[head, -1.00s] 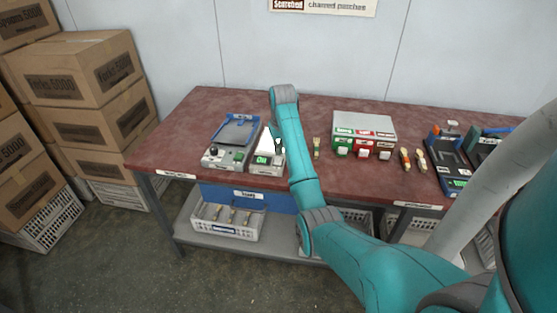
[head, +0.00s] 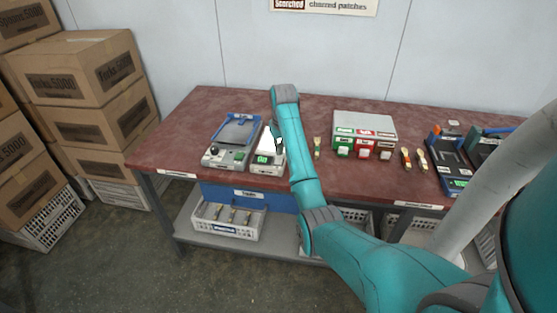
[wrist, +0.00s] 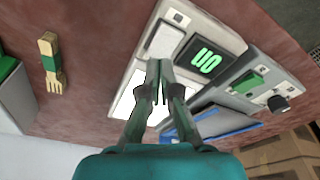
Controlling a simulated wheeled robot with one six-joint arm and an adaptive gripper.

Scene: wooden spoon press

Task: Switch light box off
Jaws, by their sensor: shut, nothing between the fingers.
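The light box (head: 267,165) stands on the table left of my arm. In the wrist view the light box (wrist: 230,28) has a lit green ON display (wrist: 205,60), upside down there, a white square button (wrist: 164,41) and a bright white panel (wrist: 127,95). My gripper (wrist: 160,66) is shut and empty, its fingertips over the box between the button and the panel. I cannot tell whether they touch it. In the head view my arm hides part of the box and most of my gripper (head: 277,145).
A grey device with a green button (head: 239,155) and black knob, with a blue tray (head: 237,130) behind, stands just left of the box. A wooden fork with a green band (head: 317,148) lies to the right.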

